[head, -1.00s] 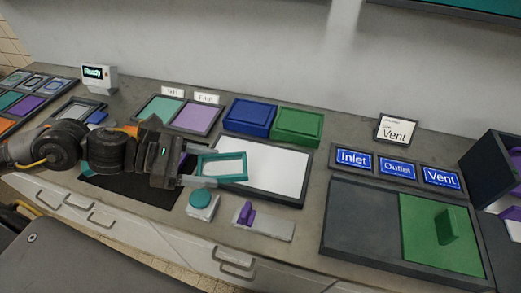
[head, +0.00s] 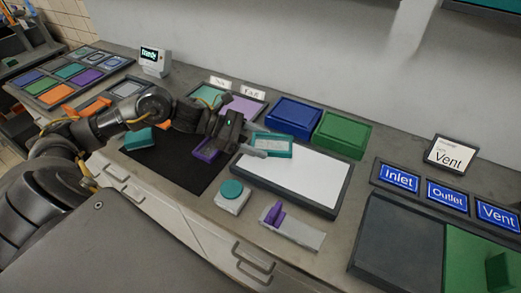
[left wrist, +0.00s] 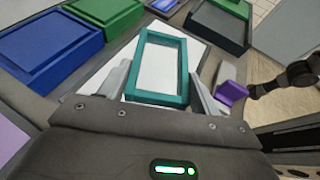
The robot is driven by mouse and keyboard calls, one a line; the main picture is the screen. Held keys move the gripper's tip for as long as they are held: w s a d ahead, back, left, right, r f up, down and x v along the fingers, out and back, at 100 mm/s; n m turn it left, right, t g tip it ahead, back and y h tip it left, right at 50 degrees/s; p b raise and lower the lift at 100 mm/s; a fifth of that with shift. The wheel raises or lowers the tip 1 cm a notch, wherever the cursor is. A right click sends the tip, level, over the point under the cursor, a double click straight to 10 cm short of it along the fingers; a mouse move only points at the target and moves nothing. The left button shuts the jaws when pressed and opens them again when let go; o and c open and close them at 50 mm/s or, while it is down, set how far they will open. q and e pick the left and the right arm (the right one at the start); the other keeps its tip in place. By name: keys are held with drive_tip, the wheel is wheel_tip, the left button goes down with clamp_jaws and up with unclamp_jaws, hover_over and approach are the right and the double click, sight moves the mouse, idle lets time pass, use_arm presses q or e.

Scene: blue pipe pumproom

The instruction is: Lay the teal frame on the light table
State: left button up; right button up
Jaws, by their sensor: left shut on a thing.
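The teal frame (head: 272,155) is an open rectangle, held above the left back part of the light table (head: 312,178), a white panel with a dark rim. My left gripper (head: 258,150) is shut on the teal frame. In the left wrist view the teal frame (left wrist: 160,98) sits between the two fingers, with the white panel showing through its opening. A gap below the frame is hard to judge. A dark arm part, seemingly my right gripper (left wrist: 258,91), shows at the right of the left wrist view; its jaws cannot be made out.
A blue box (head: 293,117) and a green box (head: 342,135) stand behind the light table. A teal button (head: 232,190) and a purple lever (head: 275,214) are in front. A black mat (head: 180,172) lies to the left, with a teal piece (head: 138,138) on it.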

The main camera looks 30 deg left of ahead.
sight(261, 142)
use_arm(q)
drive_tip(key=shift+w+a+f, duration=0.15)
drive_tip(key=shift+w+f, duration=0.35)
drive_tip(key=shift+f, duration=0.15)
drive_tip(key=shift+w+a+f, duration=0.15)
drive_tip(key=shift+w+f, duration=0.35)
drive_tip(key=shift+f, duration=0.1)
drive_tip(key=shift+w+f+b, duration=0.25)
drive_tip(key=shift+f+b, duration=0.1)
drive_tip(key=shift+b, duration=0.15)
drive_tip(key=shift+a+f, duration=0.1)
drive_tip(key=shift+f, duration=1.35)
drive_tip(key=shift+f+b, duration=0.25)
drive_tip(key=shift+b, duration=0.05)
